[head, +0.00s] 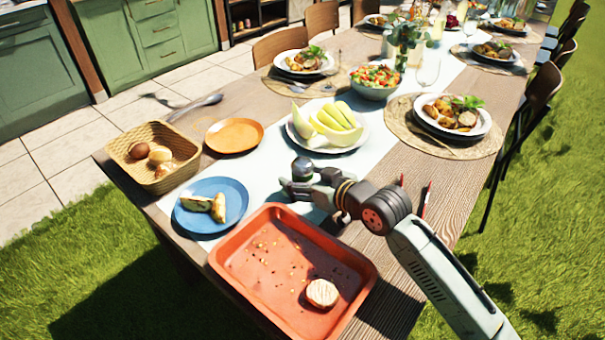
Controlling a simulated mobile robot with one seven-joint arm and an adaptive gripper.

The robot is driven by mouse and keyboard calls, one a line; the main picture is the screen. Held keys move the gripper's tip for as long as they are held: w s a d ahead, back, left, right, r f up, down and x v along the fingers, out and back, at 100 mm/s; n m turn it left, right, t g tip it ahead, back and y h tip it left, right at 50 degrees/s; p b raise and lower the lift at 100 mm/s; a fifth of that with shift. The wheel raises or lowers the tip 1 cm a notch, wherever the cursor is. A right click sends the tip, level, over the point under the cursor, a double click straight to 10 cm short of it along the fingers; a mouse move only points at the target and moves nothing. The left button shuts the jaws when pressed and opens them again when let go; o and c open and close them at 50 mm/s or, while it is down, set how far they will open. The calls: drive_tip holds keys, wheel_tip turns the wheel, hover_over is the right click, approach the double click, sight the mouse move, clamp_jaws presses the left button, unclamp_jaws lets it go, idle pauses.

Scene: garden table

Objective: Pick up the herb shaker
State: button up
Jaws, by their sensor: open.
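A blue plate (183,219), bread basket (128,172), orange plate (234,135) and melon plate (340,146) surround the gripper. Place settings and chairs stand further back.

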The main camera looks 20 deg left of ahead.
drive_tip(key=shift+c, duration=0.2)
drive_tip(key=c, duration=1.3)
drive_tip(key=shift+r, duration=0.1)
